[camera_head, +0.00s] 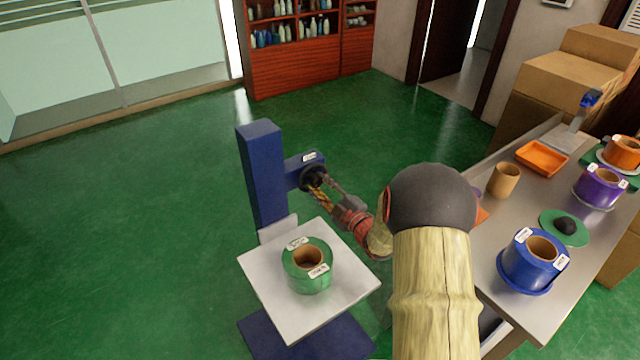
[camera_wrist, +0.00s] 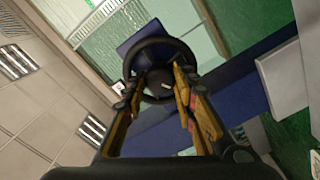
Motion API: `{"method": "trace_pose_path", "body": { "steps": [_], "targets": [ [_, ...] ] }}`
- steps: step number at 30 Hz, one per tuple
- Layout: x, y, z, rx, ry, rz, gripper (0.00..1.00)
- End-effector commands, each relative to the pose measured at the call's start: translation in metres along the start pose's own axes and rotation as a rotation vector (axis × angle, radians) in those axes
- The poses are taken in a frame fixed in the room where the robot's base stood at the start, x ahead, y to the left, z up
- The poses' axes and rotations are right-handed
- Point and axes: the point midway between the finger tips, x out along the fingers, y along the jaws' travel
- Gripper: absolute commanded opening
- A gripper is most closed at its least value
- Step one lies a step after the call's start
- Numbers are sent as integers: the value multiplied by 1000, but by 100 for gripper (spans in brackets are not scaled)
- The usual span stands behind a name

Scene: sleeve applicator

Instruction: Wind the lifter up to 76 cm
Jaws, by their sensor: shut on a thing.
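The lifter has a blue column (camera_head: 262,180), a blue side arm and a pale square platform (camera_head: 262,290). A green roll (camera_head: 308,272) with a brown core and white labels stands upright on the platform. The black handwheel (camera_head: 309,172) is on the side arm. My gripper (camera_head: 318,186) is at the handwheel, its yellow fingers reaching in from the right. In the wrist view the handwheel (camera_wrist: 163,41) is a dark ring, and my gripper (camera_wrist: 161,80) is shut on its dark middle part. The exact contact is partly hidden. The small label near the wheel is unreadable.
A metal table (camera_head: 487,272) at right holds a blue roll (camera_head: 515,270), a purple roll (camera_head: 592,190), an orange tray (camera_head: 541,157) and a brown core (camera_head: 504,180). Cardboard boxes (camera_head: 563,75) stand behind it. The green floor left of the lifter is clear.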

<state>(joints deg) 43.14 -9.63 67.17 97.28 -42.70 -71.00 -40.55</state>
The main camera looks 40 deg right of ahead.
Motion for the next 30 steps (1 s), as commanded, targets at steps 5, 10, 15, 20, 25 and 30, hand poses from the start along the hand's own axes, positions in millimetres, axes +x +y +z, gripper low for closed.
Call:
{"method": "trace_pose_path", "body": {
  "steps": [5, 10, 15, 20, 25, 30],
  "targets": [
    [-1, -1, 2, 169, -7, -2, 2],
    [-1, -2, 2, 331, -7, -2, 2],
    [-1, -2, 1, 493, -7, -2, 2],
    [-1, -2, 1, 645, -8, -3, 2],
    [-2, -3, 1, 807, -8, -2, 2],
    [-2, -3, 1, 968, -10, -2, 2]
  ]
}}
